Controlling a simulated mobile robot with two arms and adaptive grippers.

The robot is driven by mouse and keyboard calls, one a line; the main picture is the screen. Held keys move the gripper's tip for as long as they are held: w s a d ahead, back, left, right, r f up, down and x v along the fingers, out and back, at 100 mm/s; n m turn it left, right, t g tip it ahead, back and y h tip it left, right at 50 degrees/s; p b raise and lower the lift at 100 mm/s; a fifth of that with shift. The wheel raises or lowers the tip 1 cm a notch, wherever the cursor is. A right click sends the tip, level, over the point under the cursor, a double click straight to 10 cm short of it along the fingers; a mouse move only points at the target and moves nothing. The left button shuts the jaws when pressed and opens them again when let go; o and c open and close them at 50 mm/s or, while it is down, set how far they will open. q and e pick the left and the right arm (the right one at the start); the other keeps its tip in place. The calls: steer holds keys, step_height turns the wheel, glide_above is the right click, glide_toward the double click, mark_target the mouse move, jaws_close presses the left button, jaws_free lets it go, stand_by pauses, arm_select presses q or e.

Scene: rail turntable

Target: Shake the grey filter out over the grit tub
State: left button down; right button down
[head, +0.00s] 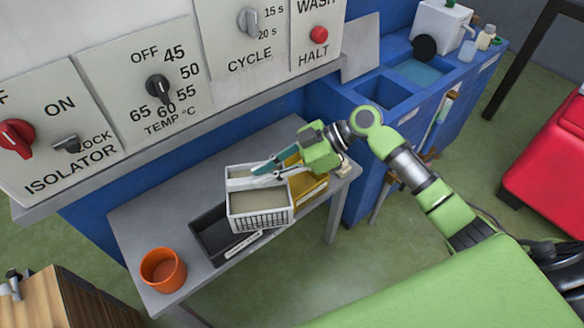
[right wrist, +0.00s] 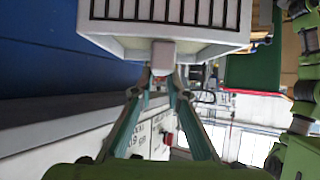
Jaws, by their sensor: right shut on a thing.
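The grey filter (head: 259,220) is a pale box with a slatted side and a beige-grey inside. My right gripper (head: 268,170) is shut on it. In the right wrist view the fingertips (right wrist: 163,76) pinch a small pale tab on the filter (right wrist: 165,42). The filter is held above a black tub (head: 203,246) on the grey bench and hides part of it. The tub has a white label too small to read, so I cannot tell for sure that it is the grit tub. My left gripper is not in view.
A yellow tray (head: 310,189) sits right of the filter, partly hidden. An orange cup (head: 163,270) stands at the bench's (head: 137,224) left end. A panel with knobs (head: 157,88) rises behind. A blue sink unit (head: 372,92) stands at right. The bench's back left is clear.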

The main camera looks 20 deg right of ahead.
mark_target(229, 180)
steer(key=a+n+g, duration=0.1)
steer(key=a, duration=0.1)
steer(key=w+a+r+n+g, duration=0.1)
steer(key=a+n+g, duration=0.1)
steer(key=a, duration=0.1)
steer(key=w+a+n+g+p, duration=0.1)
steer(key=a+g, duration=0.1)
steer(key=a, duration=0.1)
steer(key=shift+w+r+n, duration=0.15)
steer(key=shift+w+n, duration=0.05)
steer(key=shift+n, duration=0.1)
steer(key=shift+w+a+r+n+g, duration=0.1)
steer(key=shift+a+r+n+g, duration=0.15)
steer(key=shift+a+n+g, duration=0.3)
steer(key=shift+a+r+h+p, duration=0.1)
steer(key=shift+h+p, duration=0.3)
steer(key=shift+p, duration=0.25)
steer(key=s+a+f+n+t+h+p, duration=0.3)
steer(key=s+f+n+t+h, duration=0.4)
steer(key=t, duration=0.9)
step_height(229, 180, down, 2)
steer(key=shift+s+a+f+n+t, duration=0.1)
steer(key=shift+s+a+n+t, duration=0.25)
steer(key=shift+s+a+n, duration=0.25)
